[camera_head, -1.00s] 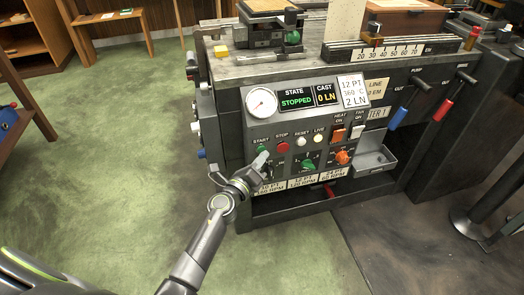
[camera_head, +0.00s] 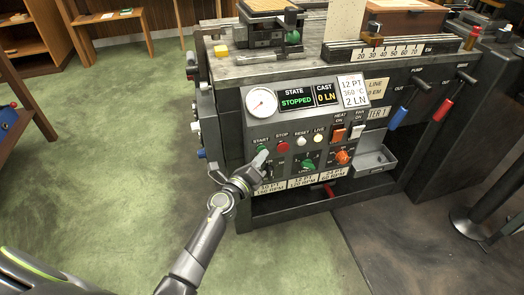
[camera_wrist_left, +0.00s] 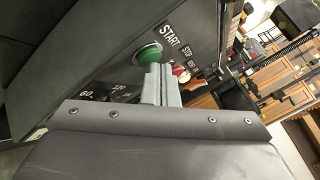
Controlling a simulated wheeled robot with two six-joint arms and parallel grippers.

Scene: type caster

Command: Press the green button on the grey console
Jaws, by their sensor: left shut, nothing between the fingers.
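The grey console (camera_head: 290,117) is a tilted panel on the front of a large machine. Its green START button (camera_head: 261,149) sits at the lower left of the panel, left of a red STOP button. My left gripper (camera_head: 263,158) is shut and empty, with its tips at the green button's lower edge in the head view. In the left wrist view, the green button (camera_wrist_left: 147,55) shows beside the closed fingertips (camera_wrist_left: 160,70), partly covered by them. I cannot tell whether the tips touch it. My right gripper is not in view.
The red STOP button (camera_head: 283,147), a white RESET button (camera_head: 301,142) and a green knob (camera_head: 308,164) are close by on the panel. An orange knob (camera_head: 342,157) and a metal tray (camera_head: 373,160) lie further right. Green floor (camera_head: 120,170) is open to the left.

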